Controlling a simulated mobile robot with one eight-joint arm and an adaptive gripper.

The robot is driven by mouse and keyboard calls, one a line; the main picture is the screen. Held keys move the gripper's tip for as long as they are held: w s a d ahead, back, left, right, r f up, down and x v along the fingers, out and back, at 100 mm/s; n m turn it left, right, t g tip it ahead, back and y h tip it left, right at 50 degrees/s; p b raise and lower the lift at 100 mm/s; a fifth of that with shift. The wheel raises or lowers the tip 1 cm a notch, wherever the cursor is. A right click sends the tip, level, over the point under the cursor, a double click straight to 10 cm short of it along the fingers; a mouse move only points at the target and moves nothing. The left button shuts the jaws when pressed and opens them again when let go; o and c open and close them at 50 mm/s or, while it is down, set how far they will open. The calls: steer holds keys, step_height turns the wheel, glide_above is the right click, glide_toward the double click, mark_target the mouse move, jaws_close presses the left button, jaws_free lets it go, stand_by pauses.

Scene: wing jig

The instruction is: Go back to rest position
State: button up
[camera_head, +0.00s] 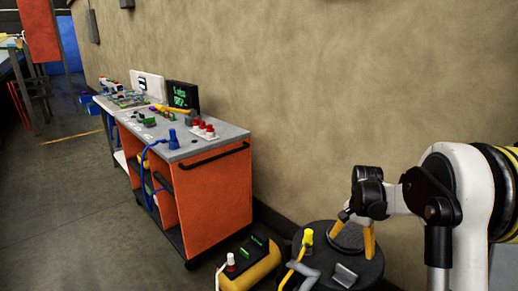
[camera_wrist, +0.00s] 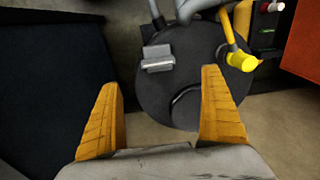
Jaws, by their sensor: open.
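My gripper (camera_head: 357,229) hangs from my white arm at the lower right of the head view. Its two yellow fingers are spread apart and point down over a round dark drum-like body (camera_head: 366,268). The wrist view shows my gripper (camera_wrist: 163,108) open, with nothing between the fingers. The dark round top (camera_wrist: 181,75) lies beyond the fingertips there. Whether the fingers touch it cannot be told.
An orange cart (camera_head: 215,187) with small tools stands left of my arm against the beige wall (camera_head: 330,90). A yellow tank (camera_head: 250,268) stands on the floor by the drum. A yellow-headed fitting (camera_wrist: 241,62) rises near the right finger. The floor at left (camera_head: 75,190) is clear.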

steer(key=s+a+r+n+t, duration=0.25)
steer(key=s+a+r, duration=0.35)
steer(key=r, duration=0.4)
steer(key=s+a+r+n+t, duration=0.2)
steer(key=s+a, duration=0.3)
steer(key=s, duration=0.5)
steer(key=s+a+r+n+t, duration=0.2)
steer(key=s+a+n, duration=0.3)
steer(key=s, duration=0.5)
steer(key=shift+a+r, duration=0.2)
steer(key=shift+r, duration=0.05)
steer(key=shift+s+n, duration=0.1)
steer(key=shift+n, duration=0.15)
